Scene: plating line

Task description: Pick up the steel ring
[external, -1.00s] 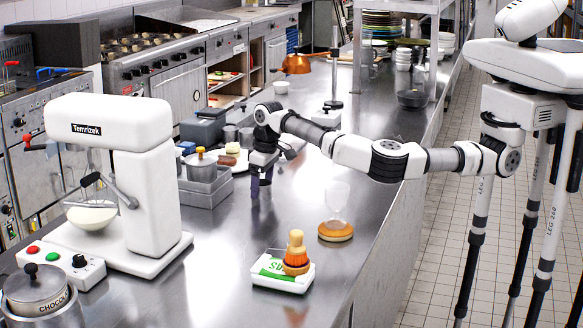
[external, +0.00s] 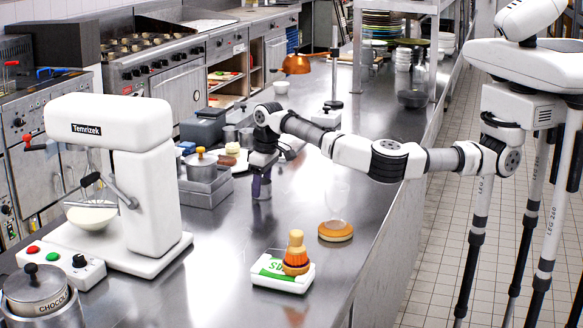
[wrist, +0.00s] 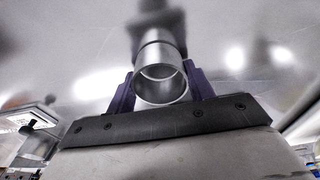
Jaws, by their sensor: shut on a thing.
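The steel ring (wrist: 161,82) is a short, shiny open tube in the wrist view. It sits between the two purple fingers of my gripper (wrist: 160,90), with a finger against each side. In the external view my gripper (external: 261,188) points down at the steel counter, left of the middle. The ring is small there and mostly hidden by the fingers. Its lower end looks at or very near the counter; I cannot tell whether it touches.
A mixer (external: 130,185) is further left. The counter between is clear.

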